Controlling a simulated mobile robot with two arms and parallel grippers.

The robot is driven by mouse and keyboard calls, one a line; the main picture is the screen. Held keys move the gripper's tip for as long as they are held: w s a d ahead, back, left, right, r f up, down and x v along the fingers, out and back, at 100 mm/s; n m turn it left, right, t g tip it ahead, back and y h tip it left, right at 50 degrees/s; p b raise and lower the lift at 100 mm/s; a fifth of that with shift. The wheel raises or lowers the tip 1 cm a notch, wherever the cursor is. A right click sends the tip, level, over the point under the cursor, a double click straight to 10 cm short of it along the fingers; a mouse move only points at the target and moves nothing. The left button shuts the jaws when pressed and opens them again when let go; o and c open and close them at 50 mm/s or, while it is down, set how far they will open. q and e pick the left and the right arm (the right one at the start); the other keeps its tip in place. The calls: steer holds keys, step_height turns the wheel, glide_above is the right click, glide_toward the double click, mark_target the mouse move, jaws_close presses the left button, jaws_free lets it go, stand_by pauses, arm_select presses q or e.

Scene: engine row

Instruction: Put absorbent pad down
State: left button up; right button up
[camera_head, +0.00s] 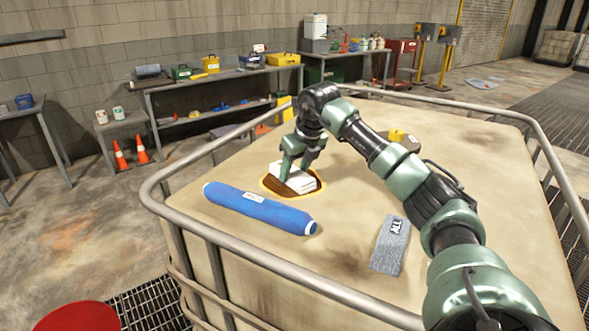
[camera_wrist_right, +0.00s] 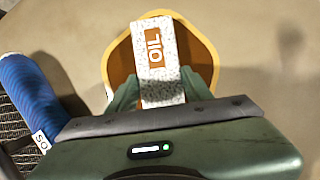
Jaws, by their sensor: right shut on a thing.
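The absorbent pad (camera_head: 299,184) is a white speckled block, marked OIL on an orange-brown label in the right wrist view (camera_wrist_right: 156,75). My right gripper (camera_head: 296,168) is shut on it, with one finger on each side. The pad is at a brown patch with a yellow-orange edge (camera_head: 320,184) on the beige top; this also shows around the pad in the right wrist view (camera_wrist_right: 202,52). Whether the pad touches the surface I cannot tell. My left gripper is out of view.
A long blue roll (camera_head: 258,207) lies just in front of the patch. A small yellow object (camera_head: 397,135) sits behind. A metal rail (camera_head: 160,180) runs around the beige top (camera_head: 335,225), which has bare room between these.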

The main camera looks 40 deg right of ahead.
steer(key=o, duration=1.3)
steer(key=shift+o, duration=0.2)
steer(key=shift+r, duration=0.15)
steer(key=shift+s+r, duration=0.15)
steer(key=shift+r, duration=0.15)
steer(key=b+v, duration=0.1)
steer(key=v, duration=1)
steer(key=shift+b, duration=0.3)
steer(key=shift+s+a, duration=0.1)
